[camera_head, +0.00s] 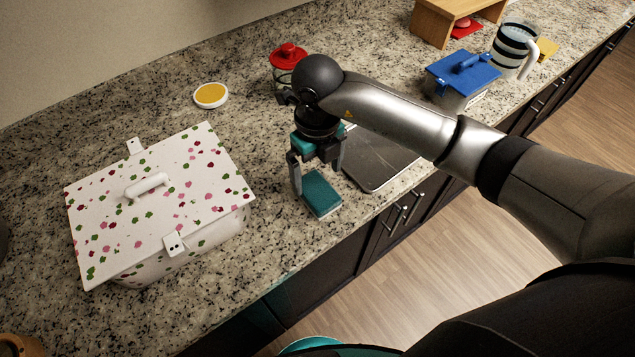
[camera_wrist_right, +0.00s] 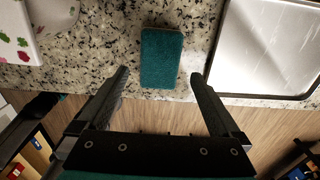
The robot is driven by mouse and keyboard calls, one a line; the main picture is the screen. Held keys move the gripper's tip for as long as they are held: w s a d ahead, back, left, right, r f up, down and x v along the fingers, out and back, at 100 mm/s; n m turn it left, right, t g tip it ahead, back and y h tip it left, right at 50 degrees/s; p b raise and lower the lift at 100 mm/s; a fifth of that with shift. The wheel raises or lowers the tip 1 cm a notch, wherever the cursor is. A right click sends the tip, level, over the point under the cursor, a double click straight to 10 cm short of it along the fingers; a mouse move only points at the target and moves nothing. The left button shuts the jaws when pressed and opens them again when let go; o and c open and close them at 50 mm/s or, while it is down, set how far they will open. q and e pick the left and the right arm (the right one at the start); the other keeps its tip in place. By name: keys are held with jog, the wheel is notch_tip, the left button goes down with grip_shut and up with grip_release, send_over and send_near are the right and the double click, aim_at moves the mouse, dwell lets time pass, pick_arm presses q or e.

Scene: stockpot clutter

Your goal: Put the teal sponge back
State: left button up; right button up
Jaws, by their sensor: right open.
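The teal sponge (camera_head: 321,194) lies flat on the granite counter in the head view, near the counter's front edge. It has a teal top and a paler layer below. In the right wrist view the sponge (camera_wrist_right: 161,58) lies ahead of the fingertips, roughly centred between them. My right gripper (camera_head: 318,178) is open above the sponge, fingers pointing down; its two dark fingers also show in the right wrist view (camera_wrist_right: 160,80). Nothing is between the fingers. My left gripper is not in view.
A white spotted box (camera_head: 95,220) with its lid on stands left of the sponge. A dark-rimmed tray (camera_head: 378,165) lies just right of it. A red-lidded jar (camera_head: 289,53), a round yellow-topped lid (camera_head: 211,95), a blue-lidded box (camera_head: 463,72) and a striped mug (camera_head: 513,48) stand farther back.

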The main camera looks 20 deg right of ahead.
aim_at(317, 189)
notch_tip(317, 189, up, 6)
jog(key=shift+f, duration=0.1)
dwell(0.5)
